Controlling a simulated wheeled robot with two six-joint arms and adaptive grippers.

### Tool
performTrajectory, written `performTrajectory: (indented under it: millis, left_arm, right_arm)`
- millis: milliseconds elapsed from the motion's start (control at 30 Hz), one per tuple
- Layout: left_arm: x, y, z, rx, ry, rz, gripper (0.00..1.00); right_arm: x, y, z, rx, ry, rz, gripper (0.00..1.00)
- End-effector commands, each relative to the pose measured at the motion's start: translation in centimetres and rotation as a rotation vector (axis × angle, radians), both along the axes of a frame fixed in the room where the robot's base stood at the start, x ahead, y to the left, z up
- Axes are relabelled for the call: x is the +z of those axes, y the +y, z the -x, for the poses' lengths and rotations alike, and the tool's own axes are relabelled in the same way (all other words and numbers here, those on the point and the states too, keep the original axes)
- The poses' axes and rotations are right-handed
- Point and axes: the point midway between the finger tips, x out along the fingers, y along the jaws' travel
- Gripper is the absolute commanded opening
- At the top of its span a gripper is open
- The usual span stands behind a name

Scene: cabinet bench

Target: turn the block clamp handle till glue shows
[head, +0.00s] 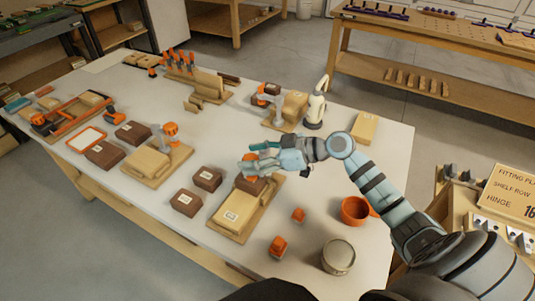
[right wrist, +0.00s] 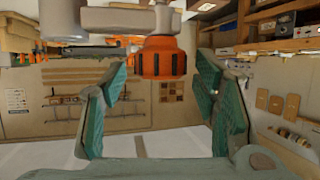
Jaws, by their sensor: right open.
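In the right wrist view, an orange ribbed clamp handle (right wrist: 164,58) hangs from a grey clamp arm (right wrist: 112,20). My right gripper (right wrist: 165,88) is open, with one green finger on each side of the handle and gaps between. In the head view, my right gripper (head: 262,158) reaches in from the right over a wooden clamp board (head: 258,208) with a pale labelled block (head: 234,212). The gripper hides most of that clamp. I see no glue. My left gripper is not in view.
Another board with an orange-handled clamp (head: 171,130) stands to the left. A cream bottle (head: 315,108) stands behind the gripper.

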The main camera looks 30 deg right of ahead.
Motion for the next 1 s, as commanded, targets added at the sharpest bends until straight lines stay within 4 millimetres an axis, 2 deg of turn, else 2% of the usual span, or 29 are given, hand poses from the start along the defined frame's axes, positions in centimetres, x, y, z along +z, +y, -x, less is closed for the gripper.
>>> performTrajectory:
  millis: [300, 400, 600, 1000]
  left_arm:
    - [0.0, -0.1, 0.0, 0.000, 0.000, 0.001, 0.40]
    - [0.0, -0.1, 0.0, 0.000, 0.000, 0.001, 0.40]
    - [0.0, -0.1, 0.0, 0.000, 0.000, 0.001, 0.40]
    - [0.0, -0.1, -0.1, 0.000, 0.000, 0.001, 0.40]
  right_arm:
    - [2.9, -5.6, 5.6, 0.003, 0.011, 0.012, 0.55]
    - [3.5, -6.3, 6.6, 0.009, 0.006, 0.005, 0.55]
    - [4.1, -7.1, 7.1, 0.002, 0.004, 0.003, 0.55]
    - [4.2, -7.1, 7.1, 0.001, 0.002, 0.001, 0.55]
